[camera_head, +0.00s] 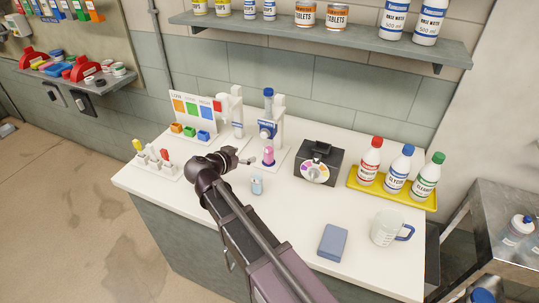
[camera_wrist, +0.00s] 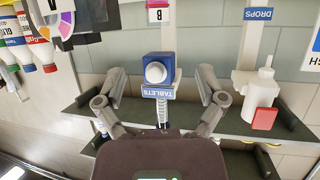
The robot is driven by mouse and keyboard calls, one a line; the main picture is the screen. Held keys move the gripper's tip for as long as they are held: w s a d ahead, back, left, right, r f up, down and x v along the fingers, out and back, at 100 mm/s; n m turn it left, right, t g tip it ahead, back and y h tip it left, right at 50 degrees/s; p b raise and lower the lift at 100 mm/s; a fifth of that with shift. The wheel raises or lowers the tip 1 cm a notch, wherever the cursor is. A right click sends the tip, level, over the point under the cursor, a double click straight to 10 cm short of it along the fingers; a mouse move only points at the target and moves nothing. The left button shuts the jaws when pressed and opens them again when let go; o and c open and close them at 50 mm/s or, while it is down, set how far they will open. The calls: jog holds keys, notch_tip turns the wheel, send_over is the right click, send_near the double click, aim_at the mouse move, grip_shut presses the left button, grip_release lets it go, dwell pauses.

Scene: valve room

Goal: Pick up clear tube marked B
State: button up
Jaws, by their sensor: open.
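The tube marked B (camera_head: 268,156) looks pink and stands upright on the base of the tablets dispenser (camera_head: 267,128). In the wrist view, which is upside down, its pink end and B label (camera_wrist: 158,13) show at the top edge, partly cut off. My gripper (camera_head: 246,157) is just left of the tube in the head view; whether they touch cannot be told. In the wrist view my gripper (camera_wrist: 162,75) is open and empty, its fingers either side of the dispenser's blue block (camera_wrist: 154,68). The tube appears beyond the fingertips, not between them.
A drops dispenser (camera_head: 232,108) stands left of the tablets one. A small light-blue container (camera_head: 257,186) is in front. A dark box with a colour dial (camera_head: 319,163), a yellow tray (camera_head: 360,185) of bottles, a blue block (camera_head: 333,242) and a jug (camera_head: 388,228) are right.

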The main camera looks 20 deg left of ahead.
aim_at(266, 149)
jog(key=b+x, duration=0.3)
jog(key=x, duration=0.4)
jog(key=shift+f, duration=0.25)
jog(key=shift+w+d+f, duration=0.1)
jog(key=shift+w+d, duration=0.1)
jog(key=shift+w, duration=0.4)
jog(key=shift+b+x, duration=1.05)
jog(key=shift+x, duration=1)
jog(key=shift+w+d+f, duration=0.3)
jog(key=shift+w, duration=0.15)
grip_shut()
